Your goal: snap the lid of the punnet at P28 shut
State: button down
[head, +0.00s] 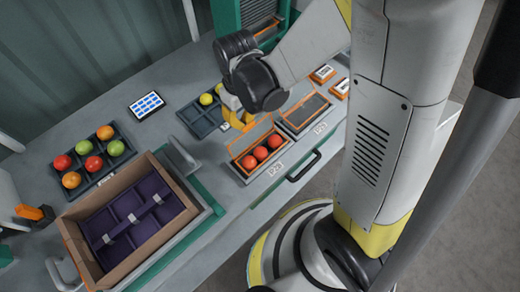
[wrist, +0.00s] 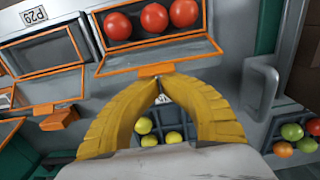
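The punnet (head: 247,176) holds three red tomatoes and sits at the bench's front edge. Its label in the head view is too small to read surely; the neighbour's label reads P29. Its clear, orange-rimmed lid (head: 231,147) is raised on the far side, open. In the wrist view the lid (wrist: 213,47) lies below the tomatoes, its orange tab (wrist: 155,70) at the free edge. My gripper (head: 243,123) is just behind the lid. In the wrist view its yellow fingertips (wrist: 160,82) meet, empty, close by the tab; whether they touch it I cannot tell.
An empty open punnet (wrist: 45,50) marked P29 stands beside it. A dark tray (head: 187,117) with yellow-green tomatoes lies behind my gripper. Further left are a tray (head: 92,180) of mixed tomatoes, a tablet (head: 147,104) and a cardboard box (head: 75,243) with purple dividers.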

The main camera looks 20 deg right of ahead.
jog(key=shift+s+d, duration=0.25)
jog(key=shift+s, duration=0.35)
jog(key=shift+s+r, duration=0.1)
jog(key=shift+s+d+r, duration=0.2)
jog(key=shift+s+d, duration=0.05)
jog(key=shift+s, duration=0.35)
jog(key=shift+s+d+r, duration=0.15)
jog(key=shift+s+d, duration=0.1)
jog(key=shift+s, duration=0.3)
jog(key=shift+w, duration=0.1)
jog(key=shift+p, duration=0.3)
notch_tip(320, 180, up, 8)
jog(key=p, duration=0.6)
jog(key=shift+r, duration=0.1)
